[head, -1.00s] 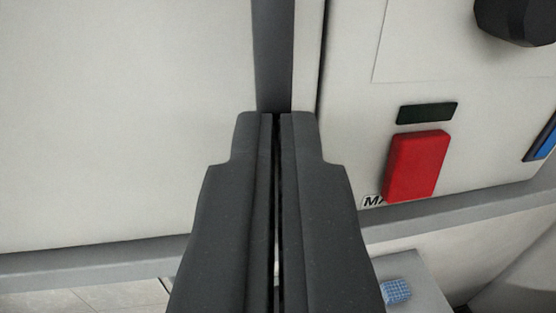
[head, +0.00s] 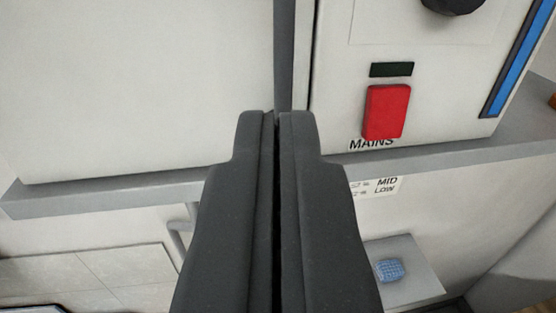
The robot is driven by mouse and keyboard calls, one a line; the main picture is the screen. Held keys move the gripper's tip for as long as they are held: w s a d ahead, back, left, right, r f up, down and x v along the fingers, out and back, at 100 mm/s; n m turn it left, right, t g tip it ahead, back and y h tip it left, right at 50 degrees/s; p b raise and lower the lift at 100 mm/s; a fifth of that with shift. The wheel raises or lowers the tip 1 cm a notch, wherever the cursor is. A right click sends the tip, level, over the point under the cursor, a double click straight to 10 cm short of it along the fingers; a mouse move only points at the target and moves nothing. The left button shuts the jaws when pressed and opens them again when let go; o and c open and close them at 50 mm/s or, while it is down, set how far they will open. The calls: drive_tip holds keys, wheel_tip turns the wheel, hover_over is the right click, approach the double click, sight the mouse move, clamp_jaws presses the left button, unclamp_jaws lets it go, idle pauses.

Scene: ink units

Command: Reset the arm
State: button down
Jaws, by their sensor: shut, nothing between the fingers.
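My gripper (head: 277,115) is in the middle of the head view, its two dark grey fingers shut together and empty. Its tips lie in the picture over the lower end of a dark grey vertical strip (head: 284,55) on a pale cabinet front (head: 140,90). I cannot tell whether the tips touch the strip. The rest of my arm is out of view.
Right of the gripper is a panel with a red switch (head: 387,112) marked MAINS, a dark window (head: 391,69), a black knob (head: 452,4) and a blue strip (head: 517,60). Below runs a grey ledge (head: 110,194). A blue textured object (head: 390,270) lies on a grey surface lower right.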

drive_tip(key=s+b, duration=0.2)
drive_tip(key=s, duration=0.5)
drive_tip(key=w+a+f+m+g+b, duration=0.1)
drive_tip(key=w+a+f+g+b, duration=0.15)
drive_tip(key=a+f+b, duration=0.75)
drive_tip(key=s+a+f, duration=0.2)
drive_tip(key=a+f, duration=0.5)
drive_tip(key=f, duration=0.2)
drive_tip(key=s+a+f+h+b, duration=0.1)
drive_tip(key=s+a+f, duration=0.2)
drive_tip(key=a+f, duration=0.4)
wheel_tip(320, 180, down, 3)
drive_tip(key=shift+s+r, duration=0.2)
drive_tip(key=shift+d, duration=0.1)
